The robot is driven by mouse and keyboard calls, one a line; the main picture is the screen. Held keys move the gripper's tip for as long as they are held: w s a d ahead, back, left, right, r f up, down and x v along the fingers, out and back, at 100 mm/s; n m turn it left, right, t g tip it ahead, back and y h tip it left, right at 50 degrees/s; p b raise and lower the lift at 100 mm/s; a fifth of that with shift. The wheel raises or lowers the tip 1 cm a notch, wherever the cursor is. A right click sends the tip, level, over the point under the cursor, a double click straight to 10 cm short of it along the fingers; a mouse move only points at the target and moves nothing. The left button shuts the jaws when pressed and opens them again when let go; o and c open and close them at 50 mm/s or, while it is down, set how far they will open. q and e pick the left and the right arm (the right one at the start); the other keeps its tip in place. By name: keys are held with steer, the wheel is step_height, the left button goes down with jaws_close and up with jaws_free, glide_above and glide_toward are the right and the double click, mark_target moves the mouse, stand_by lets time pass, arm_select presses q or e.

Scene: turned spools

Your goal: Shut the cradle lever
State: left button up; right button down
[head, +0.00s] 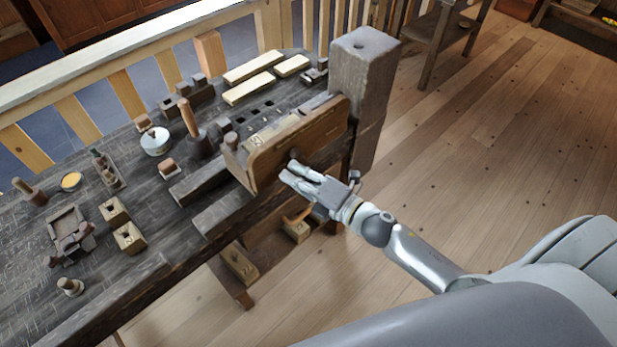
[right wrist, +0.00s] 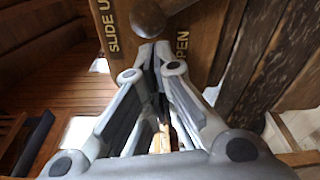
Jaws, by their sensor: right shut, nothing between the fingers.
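A brown wooden panel (head: 300,142) stands upright at the bench's front edge, with a dark round knob (head: 295,154) on its face. In the right wrist view the panel (right wrist: 215,35) carries the words "SLIDE U" and "OPEN", partly cut off, and the knob (right wrist: 147,18) is just beyond the fingertips. My right gripper (head: 287,173) is shut and empty in front of the panel, close below the knob; I cannot tell if they touch. A dark cradle-like fixture (head: 70,232) sits at the bench's left; I cannot make out which part is its lever. My left gripper is out of view.
The dark bench (head: 140,200) holds wooden blocks (head: 129,238), a peg (head: 188,118), a round tin (head: 155,141) and pale yellow bars (head: 249,88). A thick post (head: 362,75) rises at its right end. A railing runs behind. The floor (head: 500,140) at right is clear.

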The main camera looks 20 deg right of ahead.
mark_target(314, 125)
steer(key=shift+x, duration=1.05)
steer(key=shift+r, duration=0.1)
steer(key=shift+d+r+m+p, duration=0.25)
steer(key=shift+d+m+p, duration=0.05)
steer(key=shift+m+p, duration=0.1)
steer(key=shift+r, duration=0.1)
steer(key=shift+w+d+r+m, duration=0.2)
steer(key=shift+d+r+m, duration=0.3)
steer(key=shift+m, duration=0.1)
steer(key=d+m, duration=0.2)
steer(key=w+d+r+m+t+p, duration=0.1)
steer(key=d+m, duration=0.1)
steer(key=w+d+r+m, duration=0.1)
steer(key=d+m, duration=0.1)
steer(key=m, duration=0.1)
steer(key=shift+w+d+r, duration=0.1)
steer(key=shift+w+d, duration=0.05)
steer(key=shift+w+d+m+t, duration=0.2)
steer(key=shift+w+d+m, duration=0.1)
steer(key=shift+d+m, duration=0.6)
steer(key=shift+w+d+m+t, duration=0.25)
steer(key=shift+d+m, duration=0.45)
steer(key=shift+m, duration=0.4)
steer(key=shift+f, duration=0.2)
